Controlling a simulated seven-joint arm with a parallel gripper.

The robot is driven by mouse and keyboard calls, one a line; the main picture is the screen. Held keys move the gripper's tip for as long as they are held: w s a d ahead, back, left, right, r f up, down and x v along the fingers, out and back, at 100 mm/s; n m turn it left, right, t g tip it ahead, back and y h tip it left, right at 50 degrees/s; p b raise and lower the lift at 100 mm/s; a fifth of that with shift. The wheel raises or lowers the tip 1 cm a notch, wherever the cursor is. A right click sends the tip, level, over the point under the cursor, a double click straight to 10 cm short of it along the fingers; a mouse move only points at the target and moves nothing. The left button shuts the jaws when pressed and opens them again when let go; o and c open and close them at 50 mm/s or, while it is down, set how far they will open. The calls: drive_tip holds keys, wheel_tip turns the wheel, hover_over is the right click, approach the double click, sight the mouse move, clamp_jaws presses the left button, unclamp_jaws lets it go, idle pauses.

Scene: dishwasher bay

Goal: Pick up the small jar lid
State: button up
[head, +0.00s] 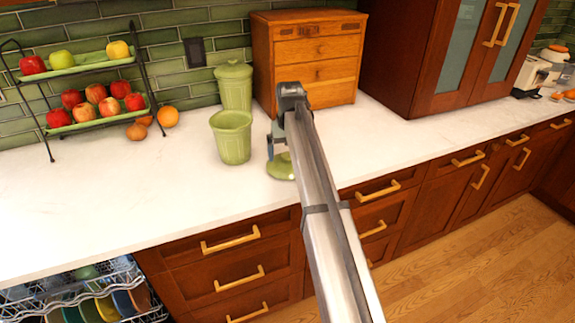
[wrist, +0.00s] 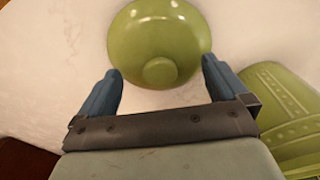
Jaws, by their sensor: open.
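The small jar lid (head: 280,167) is round and green and lies on the white counter, partly hidden by my arm in the head view. In the wrist view the lid (wrist: 158,42) shows at the top centre, with its round knob (wrist: 159,72) facing the camera. My gripper (wrist: 161,75) is open, with one blue fingertip on each side of the lid's near edge and nothing gripped. In the head view the gripper (head: 273,152) is mostly hidden behind my arm.
A green open jar (head: 231,138) stands just left of the lid, and it also shows in the wrist view (wrist: 272,105). A lidded green canister (head: 235,85) and a wooden drawer box (head: 308,60) stand behind. A fruit rack (head: 83,66) is at left. The counter (head: 130,200) at front left is clear.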

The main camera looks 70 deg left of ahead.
sight(288, 161)
wheel_tip(288, 161, down, 2)
drive_tip(key=shift+a+f, duration=0.1)
drive_tip(key=shift+a, duration=0.05)
drive_tip(key=c, duration=1.1)
